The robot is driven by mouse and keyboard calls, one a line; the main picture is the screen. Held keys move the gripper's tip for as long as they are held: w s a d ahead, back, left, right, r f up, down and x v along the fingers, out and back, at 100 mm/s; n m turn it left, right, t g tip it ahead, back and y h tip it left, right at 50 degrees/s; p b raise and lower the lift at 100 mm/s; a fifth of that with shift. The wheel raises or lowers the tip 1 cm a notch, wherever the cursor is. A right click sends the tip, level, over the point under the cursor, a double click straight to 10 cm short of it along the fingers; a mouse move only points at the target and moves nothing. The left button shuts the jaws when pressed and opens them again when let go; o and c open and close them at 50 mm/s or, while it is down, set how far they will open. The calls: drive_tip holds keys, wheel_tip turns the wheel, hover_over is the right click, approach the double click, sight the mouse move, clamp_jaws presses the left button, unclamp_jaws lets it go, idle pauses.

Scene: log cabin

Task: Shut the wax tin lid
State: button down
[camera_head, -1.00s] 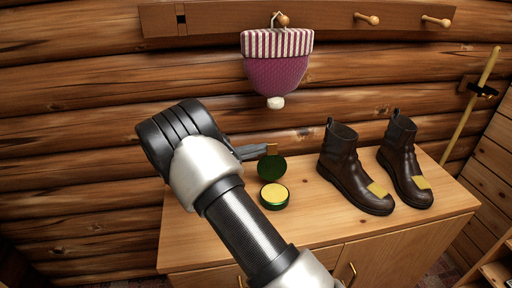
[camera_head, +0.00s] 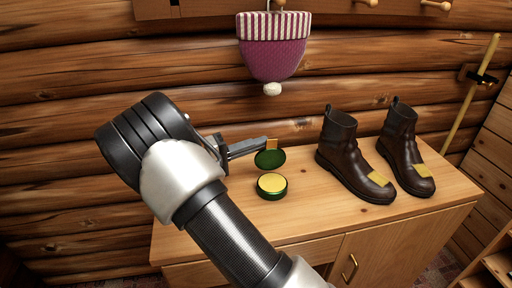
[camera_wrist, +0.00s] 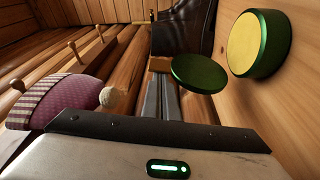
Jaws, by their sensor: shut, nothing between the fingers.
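The wax tin (camera_head: 272,187) sits on the wooden cabinet top, a round green tin with yellow wax showing; it also shows in the wrist view (camera_wrist: 258,44). Its green lid (camera_head: 270,158) stands open at the tin's back edge, tilted up; in the wrist view the lid (camera_wrist: 199,74) shows as a dark green disc. My gripper (camera_head: 270,143) is shut and empty, its fingertips just above and behind the lid in the head view. In the wrist view the fingers (camera_wrist: 160,68) lie beside the lid; I cannot tell whether they touch it.
Brown boots (camera_head: 346,158) with yellow patches stand on the cabinet top (camera_head: 310,215), right of the tin. A purple knitted hat (camera_head: 272,50) hangs on the log wall above. A yellow stick (camera_head: 470,100) leans at the right. The cabinet top in front of the tin is clear.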

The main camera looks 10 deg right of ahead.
drive_tip(key=shift+s+a+f+m+h+b, duration=0.15)
drive_tip(key=shift+s+f+m+b, duration=0.2)
drive_tip(key=shift+s, duration=0.45)
drive_tip(key=shift+s+d+f+m+h+b, duration=0.1)
drive_tip(key=shift+s+m+b, duration=0.35)
drive_tip(key=shift+s, duration=0.4)
drive_tip(key=shift+s+a+f+m+h+b, duration=0.15)
drive_tip(key=shift+s+f+m+b, duration=0.15)
drive_tip(key=shift+s+b, duration=0.35)
drive_tip(key=shift+s, duration=0.2)
drive_tip(key=shift+r, duration=0.1)
